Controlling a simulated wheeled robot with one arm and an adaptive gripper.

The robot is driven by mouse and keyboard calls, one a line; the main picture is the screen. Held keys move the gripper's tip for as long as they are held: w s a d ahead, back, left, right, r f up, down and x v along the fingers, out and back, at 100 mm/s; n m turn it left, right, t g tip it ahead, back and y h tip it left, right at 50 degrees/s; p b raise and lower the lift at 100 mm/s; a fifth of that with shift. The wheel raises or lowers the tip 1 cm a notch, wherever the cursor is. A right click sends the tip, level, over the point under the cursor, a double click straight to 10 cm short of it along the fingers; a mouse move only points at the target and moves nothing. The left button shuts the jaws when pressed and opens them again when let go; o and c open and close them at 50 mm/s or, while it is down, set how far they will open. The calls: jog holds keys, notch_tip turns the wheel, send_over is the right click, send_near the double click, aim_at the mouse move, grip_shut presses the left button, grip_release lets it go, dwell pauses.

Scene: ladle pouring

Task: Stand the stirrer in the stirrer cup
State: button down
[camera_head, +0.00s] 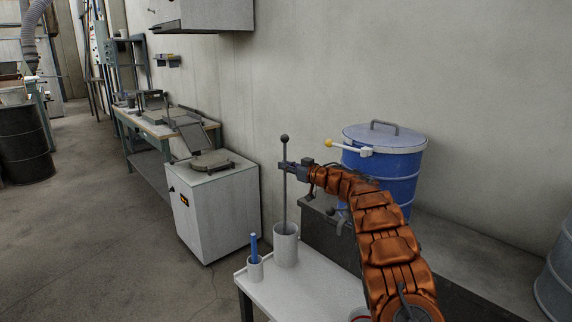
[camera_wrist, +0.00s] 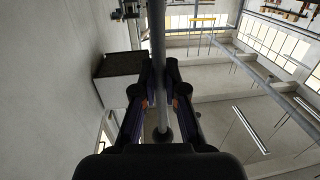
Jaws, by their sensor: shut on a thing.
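The stirrer (camera_head: 285,195) is a thin grey rod with a dark ball at its top, and it stands upright. My gripper (camera_head: 286,166) is shut on the rod's upper part, a little below the ball. The stirrer cup (camera_head: 285,249) is a tall light-grey cylinder on the white table. The rod's lower end drops into the cup's mouth; its tip is hidden, so I cannot tell if it touches the bottom. In the wrist view the rod (camera_wrist: 158,45) runs between the fingers of my gripper (camera_wrist: 159,85).
A smaller cup (camera_head: 255,272) with blue sticks stands to the left on the white table (camera_head: 310,291). A blue drum (camera_head: 385,170) with a yellow-tipped handle stands behind my arm. A white cabinet (camera_head: 215,212) is at the back left. Air around the stirrer's left side is free.

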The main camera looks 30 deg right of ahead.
jog(key=shift+f+b, duration=0.3)
jog(key=shift+f, duration=1.05)
jog(key=c, duration=1.2)
grip_release()
jog(key=shift+o, duration=0.2)
jog(key=v, duration=0.7)
jog(key=shift+s, duration=0.3)
